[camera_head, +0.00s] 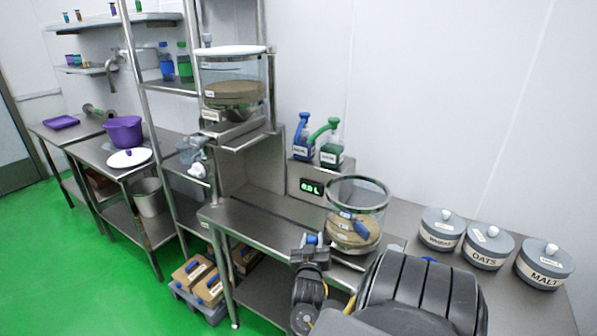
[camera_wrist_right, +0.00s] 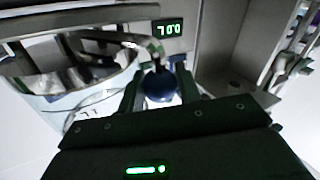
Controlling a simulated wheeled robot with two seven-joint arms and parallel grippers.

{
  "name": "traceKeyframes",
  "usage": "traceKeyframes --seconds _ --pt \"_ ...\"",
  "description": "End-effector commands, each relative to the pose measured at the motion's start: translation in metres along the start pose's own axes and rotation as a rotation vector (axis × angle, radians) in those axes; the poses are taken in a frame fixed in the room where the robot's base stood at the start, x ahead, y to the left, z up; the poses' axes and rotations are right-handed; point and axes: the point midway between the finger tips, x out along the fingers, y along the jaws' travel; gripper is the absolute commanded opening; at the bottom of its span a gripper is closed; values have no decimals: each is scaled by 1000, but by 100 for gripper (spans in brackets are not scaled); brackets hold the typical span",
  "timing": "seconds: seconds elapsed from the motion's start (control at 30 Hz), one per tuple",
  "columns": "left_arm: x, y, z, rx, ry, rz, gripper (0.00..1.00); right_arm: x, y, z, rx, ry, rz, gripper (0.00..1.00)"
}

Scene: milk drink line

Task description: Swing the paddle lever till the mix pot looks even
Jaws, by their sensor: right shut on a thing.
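The mix pot (camera_head: 372,198) is a clear cylinder with a metal rim on the steel bench. Tan contents (camera_head: 345,238) fill its lower part, with a small blue piece (camera_head: 361,228) showing there; how even they are is hard to tell. My right gripper (camera_head: 312,248) is at the pot's left side, shut on the lever's blue ball knob (camera_wrist_right: 160,87). In the wrist view, the metal paddle lever (camera_wrist_right: 115,38) runs from the knob over the rim of the pot (camera_wrist_right: 70,98). My left gripper is not in view.
Grey lidded canisters, including oats (camera_head: 487,247) and malt (camera_head: 545,264), stand to the right. A clear hopper (camera_head: 235,75) stands left. Bench left of the pot is clear.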

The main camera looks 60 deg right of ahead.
Motion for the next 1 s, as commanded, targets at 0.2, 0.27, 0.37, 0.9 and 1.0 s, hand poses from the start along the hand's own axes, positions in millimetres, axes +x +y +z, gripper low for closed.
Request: traceKeyframes --seconds 0.2,0.27,0.37,0.9,1.0 --pt "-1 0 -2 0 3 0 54 5 9 1 -3 -6 40 0" --pt "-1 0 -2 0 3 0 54 5 9 1 -3 -6 43 0" --pt "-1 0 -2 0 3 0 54 5 9 1 -3 -6 44 0" --pt "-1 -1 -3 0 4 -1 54 5 7 1 -2 -7 40 55" --pt "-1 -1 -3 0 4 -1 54 5 7 1 -2 -7 40 55"
